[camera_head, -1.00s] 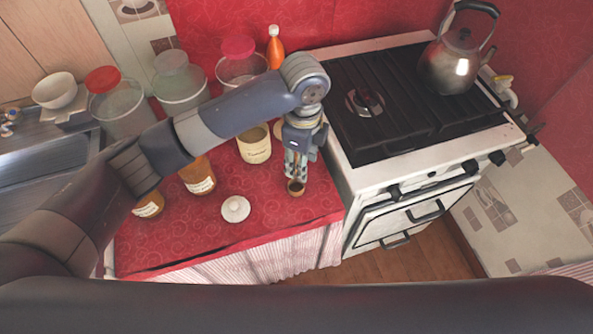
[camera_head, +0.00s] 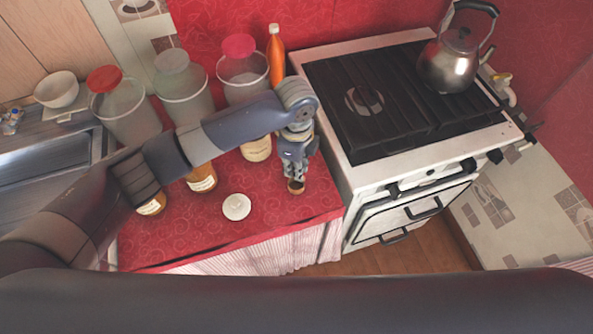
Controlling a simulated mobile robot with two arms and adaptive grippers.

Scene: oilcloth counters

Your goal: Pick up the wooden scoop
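The wooden scoop (camera_head: 296,188) shows as a small brown, round-ended piece at the right end of the red counter, near the stove. My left gripper (camera_head: 294,178) points down right at it. The fingers overlap the scoop's far side, and its handle is hidden behind them. I cannot tell whether the fingers are open or closed on it. My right gripper is not in view.
A round white lid (camera_head: 236,207) lies left of the scoop. An orange bottle (camera_head: 276,55) is at the back. The stove (camera_head: 350,175) with a kettle (camera_head: 449,62) borders the right.

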